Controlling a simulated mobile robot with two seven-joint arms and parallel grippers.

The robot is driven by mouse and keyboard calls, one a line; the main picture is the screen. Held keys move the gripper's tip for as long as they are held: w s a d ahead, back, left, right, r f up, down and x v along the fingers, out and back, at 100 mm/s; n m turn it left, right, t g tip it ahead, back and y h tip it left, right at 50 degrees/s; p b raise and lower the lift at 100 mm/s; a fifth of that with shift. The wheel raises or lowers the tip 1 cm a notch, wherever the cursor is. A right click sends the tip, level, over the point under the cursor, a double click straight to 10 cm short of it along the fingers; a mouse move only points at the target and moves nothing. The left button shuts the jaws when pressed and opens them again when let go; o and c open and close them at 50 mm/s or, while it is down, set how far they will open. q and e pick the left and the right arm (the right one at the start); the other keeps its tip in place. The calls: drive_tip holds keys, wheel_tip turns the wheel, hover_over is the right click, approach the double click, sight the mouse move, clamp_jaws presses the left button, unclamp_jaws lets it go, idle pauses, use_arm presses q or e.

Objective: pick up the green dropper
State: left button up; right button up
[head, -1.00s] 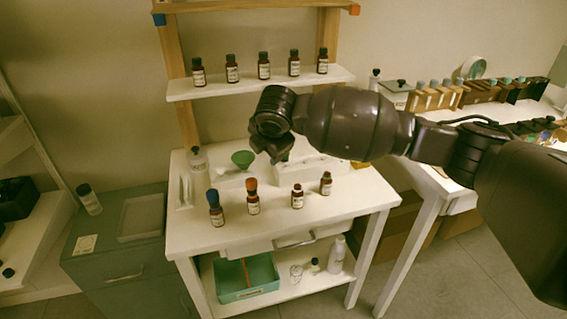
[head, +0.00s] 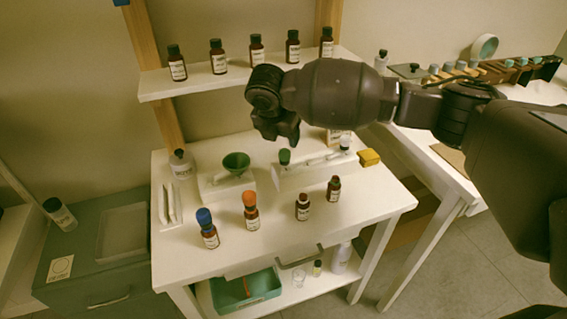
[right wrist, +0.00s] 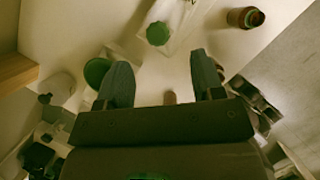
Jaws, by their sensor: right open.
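The green dropper (head: 284,156) stands in a white holder (head: 292,178) at the back middle of the white table; only its green top shows clearly. In the right wrist view its round green top (right wrist: 158,33) lies ahead of the fingers, roughly between their lines. My right gripper (head: 281,138) hangs above and beside the dropper, apart from it. In the right wrist view my right gripper (right wrist: 160,78) is open, with nothing between the fingers. My left gripper is not in view.
A green funnel (head: 236,162) stands left of the holder. In front are a blue-topped bottle (head: 207,228), an orange-topped bottle (head: 250,211) and two dark-capped bottles (head: 303,207). A bottle shelf (head: 200,83) is behind; a yellow block (head: 369,157) is at right.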

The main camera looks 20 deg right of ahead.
sight(284, 151)
drive_tip(key=x, duration=0.4)
drive_tip(key=b+x, duration=0.1)
drive_tip(key=x, duration=0.3)
drive_tip(key=shift+w+a+f+b, duration=0.15)
drive_tip(key=shift+a+b, duration=0.1)
drive_tip(key=shift+b, duration=0.15)
drive_tip(key=c, duration=0.7)
